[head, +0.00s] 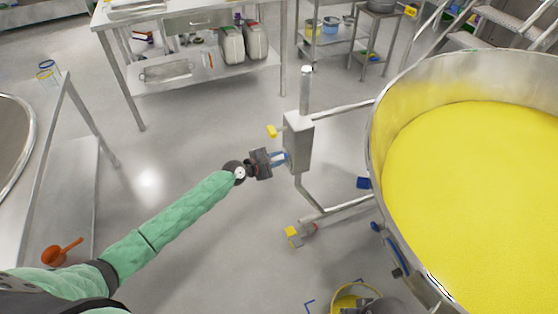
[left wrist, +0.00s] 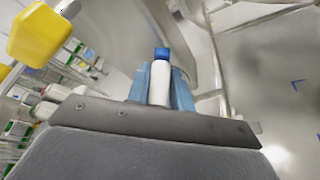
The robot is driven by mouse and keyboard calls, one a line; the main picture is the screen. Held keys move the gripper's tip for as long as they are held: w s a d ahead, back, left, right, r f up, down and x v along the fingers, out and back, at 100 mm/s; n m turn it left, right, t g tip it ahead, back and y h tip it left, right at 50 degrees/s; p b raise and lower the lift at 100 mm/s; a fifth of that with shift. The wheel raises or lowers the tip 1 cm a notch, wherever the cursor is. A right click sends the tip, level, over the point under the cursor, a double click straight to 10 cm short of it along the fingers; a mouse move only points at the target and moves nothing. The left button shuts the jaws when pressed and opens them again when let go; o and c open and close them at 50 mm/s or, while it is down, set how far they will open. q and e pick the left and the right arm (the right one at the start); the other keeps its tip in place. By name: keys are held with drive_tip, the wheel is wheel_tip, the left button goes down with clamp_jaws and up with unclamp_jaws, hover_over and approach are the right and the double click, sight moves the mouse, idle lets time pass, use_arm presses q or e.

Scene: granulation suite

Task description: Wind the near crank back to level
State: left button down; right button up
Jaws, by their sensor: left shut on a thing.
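The grey gearbox (head: 298,143) stands on an upright steel post beside the big round vessel. My left gripper (head: 281,158) reaches its left side with light blue fingers. In the left wrist view, the fingers (left wrist: 160,90) are closed on both sides of a white crank handle with a blue end (left wrist: 160,82). The crank's arm is mostly hidden, so its angle cannot be told. A second handle, yellow (head: 271,131), sticks out farther up the gearbox; it also shows in the left wrist view (left wrist: 42,35), clear of the fingers. My right gripper is out of view.
The vessel (head: 376,125) full of yellow material fills the right side. A yellow-and-grey foot (head: 293,236) sits low on the frame. A steel bench (head: 100,18) with a lower shelf stands behind. An orange scoop (head: 62,251) lies at left. The floor left of the gearbox is clear.

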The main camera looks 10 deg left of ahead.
use_arm(q)
drive_tip(key=shift+w+a+r+n+g+h+p, duration=0.25)
drive_tip(key=shift+w+a+n+g+p, duration=0.25)
drive_tip(key=shift+w+n+p, duration=0.35)
drive_tip(key=shift+w+a+r+n+g+h+p, duration=0.2)
drive_tip(key=shift+w+a+n+g+p, duration=0.3)
drive_tip(key=shift+n+p, duration=0.5)
drive_tip(key=shift+w+a+r+n+g+h+p, duration=0.15)
drive_tip(key=shift+w+a+r+n+g+p, duration=0.25)
drive_tip(key=shift+w+n+p, duration=0.55)
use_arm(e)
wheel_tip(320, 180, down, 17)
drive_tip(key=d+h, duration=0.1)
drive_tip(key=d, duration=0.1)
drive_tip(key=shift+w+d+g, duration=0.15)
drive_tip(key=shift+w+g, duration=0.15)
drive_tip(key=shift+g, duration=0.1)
use_arm(q)
drive_tip(key=shift+s+f+m, duration=0.1)
drive_tip(key=shift+s+m, duration=0.1)
drive_tip(key=shift+m, duration=0.1)
drive_tip(key=c, duration=1.5)
unclamp_jaws()
drive_tip(key=shift+o, duration=1.1)
drive_tip(key=shift+w+f, duration=0.1)
drive_tip(key=shift+f, duration=0.1)
drive_tip(key=shift+r, duration=0.1)
